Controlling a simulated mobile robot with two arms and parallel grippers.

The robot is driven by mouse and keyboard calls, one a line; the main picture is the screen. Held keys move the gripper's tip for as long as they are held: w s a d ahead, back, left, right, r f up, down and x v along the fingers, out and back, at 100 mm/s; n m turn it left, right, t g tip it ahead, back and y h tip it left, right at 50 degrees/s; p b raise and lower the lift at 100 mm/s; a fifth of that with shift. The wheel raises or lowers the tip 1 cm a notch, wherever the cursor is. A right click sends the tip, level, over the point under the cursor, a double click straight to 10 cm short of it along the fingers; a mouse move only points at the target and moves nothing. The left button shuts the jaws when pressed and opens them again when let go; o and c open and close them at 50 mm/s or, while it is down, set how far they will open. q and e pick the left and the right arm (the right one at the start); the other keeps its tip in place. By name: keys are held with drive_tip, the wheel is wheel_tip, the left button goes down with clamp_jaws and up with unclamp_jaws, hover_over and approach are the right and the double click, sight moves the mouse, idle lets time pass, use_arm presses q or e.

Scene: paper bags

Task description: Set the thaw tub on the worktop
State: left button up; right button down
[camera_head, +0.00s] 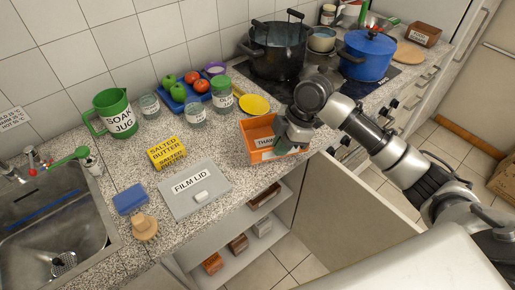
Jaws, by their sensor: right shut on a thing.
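The thaw tub (262,134) is an orange open-topped box with a white label starting "THAW" on its front, the rest hidden by my gripper. It is at the front edge of the speckled worktop (231,149), right of the film lid. My right gripper (288,146) is shut on the tub's right side and covers that part of it. The tub looks roughly level; I cannot tell whether its base touches the worktop. My left gripper is not in view.
The grey film lid (194,188), yellow salted butter (167,152) and yellow plate (254,104) lie nearby. Black (276,50) and blue (367,55) pots stand on the hob behind. A cabinet door (345,205) stands open below, beside shelves. The sink (52,232) is at left.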

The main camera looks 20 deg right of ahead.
sight(258, 145)
drive_tip(key=w+a, duration=0.1)
drive_tip(key=w+f, duration=0.1)
drive_tip(key=w+a+f, duration=0.1)
drive_tip(key=shift+w+a+f+p, duration=0.15)
drive_tip(key=shift+w+a+p, duration=0.1)
drive_tip(key=shift+a+p, duration=0.1)
drive_tip(key=shift+w+a+f, duration=0.7)
drive_tip(key=shift+w+f, duration=0.1)
drive_tip(key=shift+w, duration=0.1)
wheel_tip(258, 145, down, 3)
drive_tip(key=shift+s+f+p, duration=0.1)
drive_tip(key=shift+p, duration=0.6)
drive_tip(key=shift+f, duration=0.35)
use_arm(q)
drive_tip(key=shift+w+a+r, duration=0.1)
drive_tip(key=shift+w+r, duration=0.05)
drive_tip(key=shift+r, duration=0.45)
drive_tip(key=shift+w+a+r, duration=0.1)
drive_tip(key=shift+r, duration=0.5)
use_arm(e)
drive_tip(key=shift+f, duration=0.15)
drive_tip(key=c, duration=1.3)
unclamp_jaws()
drive_tip(key=shift+f, duration=0.1)
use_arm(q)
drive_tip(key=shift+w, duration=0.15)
